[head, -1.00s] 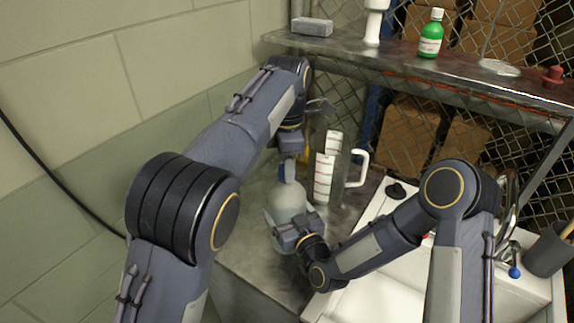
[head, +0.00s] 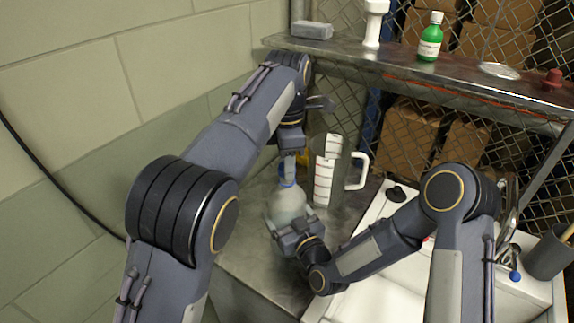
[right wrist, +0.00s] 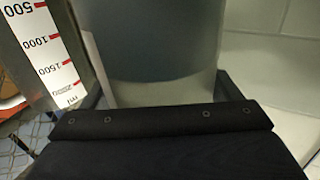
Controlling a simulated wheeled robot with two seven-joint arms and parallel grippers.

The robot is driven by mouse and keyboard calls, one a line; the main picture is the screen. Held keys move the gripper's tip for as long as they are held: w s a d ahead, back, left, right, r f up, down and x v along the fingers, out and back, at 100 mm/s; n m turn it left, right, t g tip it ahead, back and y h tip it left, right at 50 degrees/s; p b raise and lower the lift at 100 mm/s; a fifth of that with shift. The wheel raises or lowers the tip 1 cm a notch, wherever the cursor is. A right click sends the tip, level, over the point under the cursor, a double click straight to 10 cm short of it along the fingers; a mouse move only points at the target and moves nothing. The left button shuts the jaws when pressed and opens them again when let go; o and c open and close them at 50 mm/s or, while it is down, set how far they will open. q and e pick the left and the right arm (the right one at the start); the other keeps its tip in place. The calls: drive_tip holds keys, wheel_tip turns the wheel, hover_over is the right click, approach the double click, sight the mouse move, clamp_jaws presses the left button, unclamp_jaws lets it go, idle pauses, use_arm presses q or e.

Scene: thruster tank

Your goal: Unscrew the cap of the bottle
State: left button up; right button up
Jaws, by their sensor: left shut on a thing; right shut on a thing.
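The bottle (head: 286,205), pale and rounded, stands upright on the metal counter, left of the sink. My left gripper (head: 289,170) reaches down from above and is shut at the bottle's top. A small blue part (head: 286,184) shows at the neck just under its fingers. The cap is mostly hidden by the fingers, so I cannot tell how far it has turned.
A measuring jug (head: 328,172) with a white handle stands close behind the bottle at right. A white sink (head: 385,300) is at right. Above, a metal shelf (head: 460,85) holds a green bottle (head: 430,38) and a grey block (head: 312,30). A wall closes off the left.

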use_arm(q)
drive_tip(key=shift+r, duration=0.35)
drive_tip(key=shift+r, duration=2.05)
use_arm(e)
drive_tip(key=o, duration=1.8)
drive_tip(key=shift+c, duration=0.2)
